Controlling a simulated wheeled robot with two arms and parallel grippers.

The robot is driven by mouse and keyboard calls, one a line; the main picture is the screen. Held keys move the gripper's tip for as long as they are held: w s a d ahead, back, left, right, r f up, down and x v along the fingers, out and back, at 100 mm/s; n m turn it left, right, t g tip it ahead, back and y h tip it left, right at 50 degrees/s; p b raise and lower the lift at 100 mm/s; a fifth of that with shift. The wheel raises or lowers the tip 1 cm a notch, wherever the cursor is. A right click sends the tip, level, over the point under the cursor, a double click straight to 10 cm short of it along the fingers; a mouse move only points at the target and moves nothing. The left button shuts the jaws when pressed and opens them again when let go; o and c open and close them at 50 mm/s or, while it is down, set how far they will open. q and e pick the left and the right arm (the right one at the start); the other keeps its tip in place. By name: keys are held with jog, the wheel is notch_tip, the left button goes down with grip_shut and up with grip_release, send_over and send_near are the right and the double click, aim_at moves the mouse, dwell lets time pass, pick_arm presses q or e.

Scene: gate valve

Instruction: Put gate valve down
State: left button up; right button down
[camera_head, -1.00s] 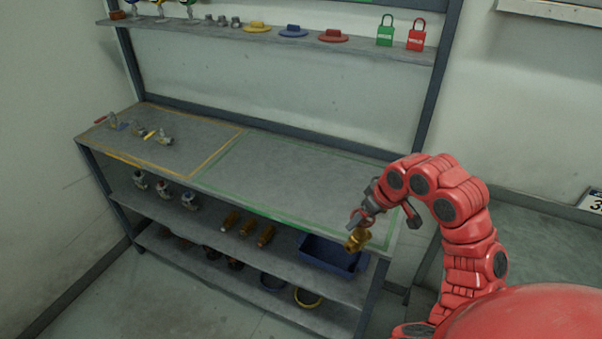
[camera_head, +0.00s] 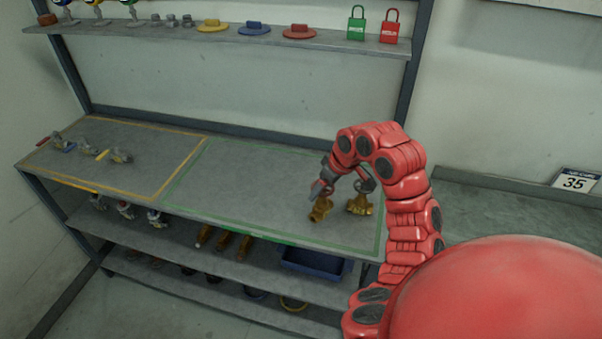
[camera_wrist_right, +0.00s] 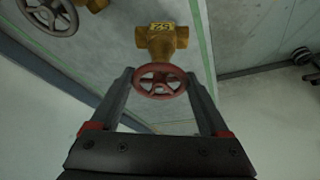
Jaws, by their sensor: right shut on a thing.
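My right gripper (camera_head: 322,188) is shut on a brass gate valve (camera_head: 320,209), over the green-outlined part of the bench (camera_head: 240,200). In the right wrist view, the fingers (camera_wrist_right: 160,82) are on either side of its red handwheel (camera_wrist_right: 160,80), with the brass body (camera_wrist_right: 162,42) beyond. I cannot tell whether the valve touches the bench. A second brass gate valve (camera_head: 360,206) with a grey handwheel stands just right of it; it also shows at the top left of the wrist view (camera_wrist_right: 95,4). My left gripper is not in view.
A yellow-outlined area (camera_head: 165,165) at the left holds several small valves (camera_head: 88,149). The green area's left and middle are clear. The shelf above holds padlocks (camera_head: 357,24) and coloured discs (camera_head: 255,29). Below are a blue bin (camera_head: 312,264) and brass parts (camera_head: 223,242).

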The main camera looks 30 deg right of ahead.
jog(key=w+d+f, duration=0.2)
jog(key=w+f, duration=0.2)
jog(key=w, duration=0.7)
jog(key=shift+w+f+p, duration=0.3)
jog(key=shift+f, duration=0.05)
jog(key=shift+f, duration=0.1)
grip_release()
jog(key=shift+s, duration=0.1)
